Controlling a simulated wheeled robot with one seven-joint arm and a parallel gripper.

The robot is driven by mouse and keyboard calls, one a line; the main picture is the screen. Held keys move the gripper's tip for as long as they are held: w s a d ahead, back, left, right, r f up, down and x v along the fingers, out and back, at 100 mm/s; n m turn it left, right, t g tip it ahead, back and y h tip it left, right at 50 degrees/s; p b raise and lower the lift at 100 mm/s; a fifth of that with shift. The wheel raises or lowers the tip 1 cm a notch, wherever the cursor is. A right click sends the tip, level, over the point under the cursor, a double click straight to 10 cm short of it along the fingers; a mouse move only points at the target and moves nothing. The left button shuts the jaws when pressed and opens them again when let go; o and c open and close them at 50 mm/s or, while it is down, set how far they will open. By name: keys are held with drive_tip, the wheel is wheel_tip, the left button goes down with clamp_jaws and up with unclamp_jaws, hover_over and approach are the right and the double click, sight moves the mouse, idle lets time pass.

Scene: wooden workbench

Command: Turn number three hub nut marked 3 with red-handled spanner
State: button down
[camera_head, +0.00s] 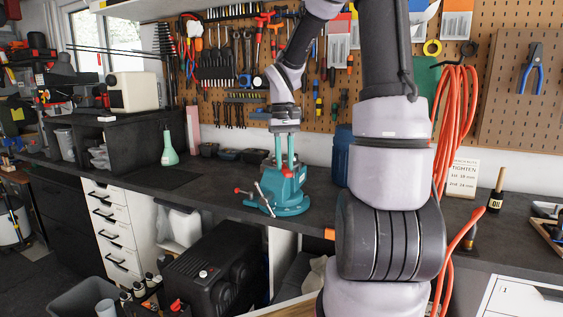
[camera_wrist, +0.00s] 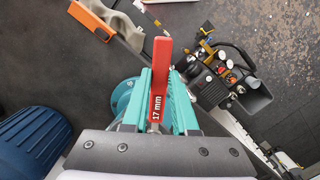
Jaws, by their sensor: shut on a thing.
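The red-handled spanner (camera_wrist: 162,60) shows in the wrist view, marked "17 mm". My gripper (camera_wrist: 159,85) is shut on it, with teal fingers on both sides of the red handle. In the head view my gripper (camera_head: 286,160) points down just above a teal bench vise (camera_head: 291,207), and a small red patch shows at its tips. Whether the spanner touches the vise cannot be told. The spanner's jaw end is not clearly seen. No hub nut marked 3 can be made out in either view.
The dark workbench (camera_head: 218,178) is mostly clear left of the vise. A green flask (camera_head: 169,152) and small trays stand there. Behind is a tool pegboard (camera_head: 350,92). A blue container (camera_head: 342,152), a "TIGHTEN" card (camera_head: 463,178) and an oil bottle (camera_head: 496,195) stand to the right.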

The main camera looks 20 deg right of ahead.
drive_tip(key=shift+d, duration=0.1)
drive_tip(key=shift+d+n, duration=1.15)
drive_tip(key=shift+n, duration=0.05)
drive_tip(key=shift+w+d+n+h, duration=0.15)
drive_tip(key=shift+d+n+h, duration=0.15)
drive_tip(key=shift+d+n, duration=0.85)
drive_tip(key=shift+a, duration=0.1)
drive_tip(key=shift+a+m, duration=0.5)
drive_tip(key=shift+m, duration=0.05)
